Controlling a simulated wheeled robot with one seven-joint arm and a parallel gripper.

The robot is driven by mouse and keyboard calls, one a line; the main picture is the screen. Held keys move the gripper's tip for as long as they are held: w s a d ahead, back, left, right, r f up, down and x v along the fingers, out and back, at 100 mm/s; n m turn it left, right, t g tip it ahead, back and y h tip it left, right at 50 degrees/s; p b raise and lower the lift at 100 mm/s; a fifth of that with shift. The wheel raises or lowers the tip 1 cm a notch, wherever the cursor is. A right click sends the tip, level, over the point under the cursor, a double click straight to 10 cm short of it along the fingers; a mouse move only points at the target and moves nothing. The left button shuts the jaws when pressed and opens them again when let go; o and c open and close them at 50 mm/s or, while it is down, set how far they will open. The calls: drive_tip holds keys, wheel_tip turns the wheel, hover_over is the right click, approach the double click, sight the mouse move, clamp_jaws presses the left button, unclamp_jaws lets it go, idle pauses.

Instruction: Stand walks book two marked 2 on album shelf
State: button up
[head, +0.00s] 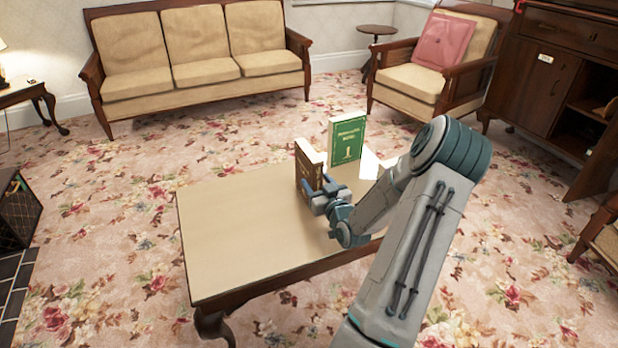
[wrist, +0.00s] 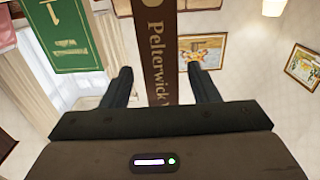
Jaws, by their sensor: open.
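A green book marked 1 (head: 346,141) stands upright on the coffee table (head: 235,230); it also shows upside down at upper left in the wrist view (wrist: 62,30). A brown book (head: 308,172) stands upright in front of it, to its left. In the wrist view the brown book's spine (wrist: 160,50) reads "Pelterwick"; the rest is cut off or hidden, and I see no 2 on it. My gripper (head: 318,192) is open at the brown book, with its fingers (wrist: 160,78) on either side of the spine and gaps showing.
A dark cabinet (head: 535,85) with an open compartment (head: 590,112) and a small unreadable label stands at right. A white item (head: 370,163) beside the green book is partly hidden by my arm. An armchair (head: 415,82) and sofa (head: 200,75) stand behind. The table's left half is clear.

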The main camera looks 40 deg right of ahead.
drive_tip(key=b+x, duration=0.1)
drive_tip(key=x, duration=0.3)
drive_tip(key=shift+w+a+r, duration=0.1)
clamp_jaws()
drive_tip(key=shift+r, duration=0.1)
